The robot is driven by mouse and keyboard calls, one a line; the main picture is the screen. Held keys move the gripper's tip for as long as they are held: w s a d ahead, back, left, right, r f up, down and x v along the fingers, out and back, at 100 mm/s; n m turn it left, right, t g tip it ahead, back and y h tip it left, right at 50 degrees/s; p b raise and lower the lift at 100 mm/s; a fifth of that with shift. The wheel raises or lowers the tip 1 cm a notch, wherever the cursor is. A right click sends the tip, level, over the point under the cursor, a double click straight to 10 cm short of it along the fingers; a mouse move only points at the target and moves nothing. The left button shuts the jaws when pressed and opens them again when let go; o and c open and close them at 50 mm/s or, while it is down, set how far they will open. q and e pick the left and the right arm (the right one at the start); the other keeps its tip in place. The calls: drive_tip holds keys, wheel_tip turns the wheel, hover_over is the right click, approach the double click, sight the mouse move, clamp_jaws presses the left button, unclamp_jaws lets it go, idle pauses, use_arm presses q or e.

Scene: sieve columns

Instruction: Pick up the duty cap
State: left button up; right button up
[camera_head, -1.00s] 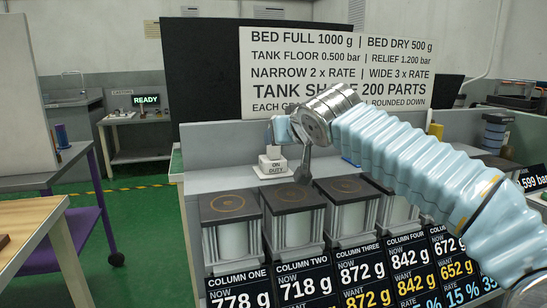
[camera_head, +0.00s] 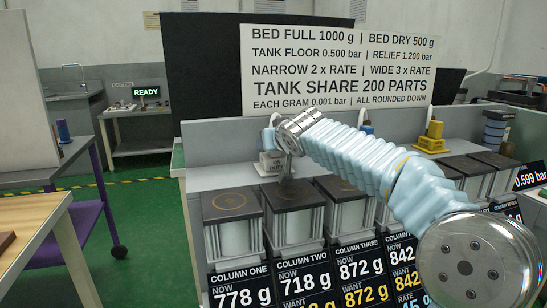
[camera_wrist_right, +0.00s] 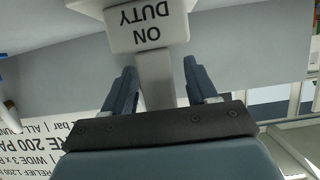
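The duty cap (camera_head: 270,162) is a small pale block with "ON DUTY" on its face, standing on the grey ledge behind the columns. In the right wrist view the cap (camera_wrist_right: 148,27) appears upside down at the top, with a pale stem-like part running between my fingers. My right gripper (camera_wrist_right: 160,70) is open, one dark finger on each side of that part, with gaps visible. In the head view my right gripper (camera_head: 286,167) points down beside the cap, partly hiding its right side. My left gripper is not in view.
Dark-topped columns (camera_head: 231,203) with weight displays stand in a row before the ledge. A yellow piece (camera_head: 432,138) and a blue piece (camera_head: 367,128) stand farther right on the ledge. A lettered white board (camera_head: 338,70) rises behind. A purple cart (camera_head: 88,215) stands at left.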

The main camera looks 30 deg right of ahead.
clamp_jaws()
drive_tip(key=shift+r, duration=0.1)
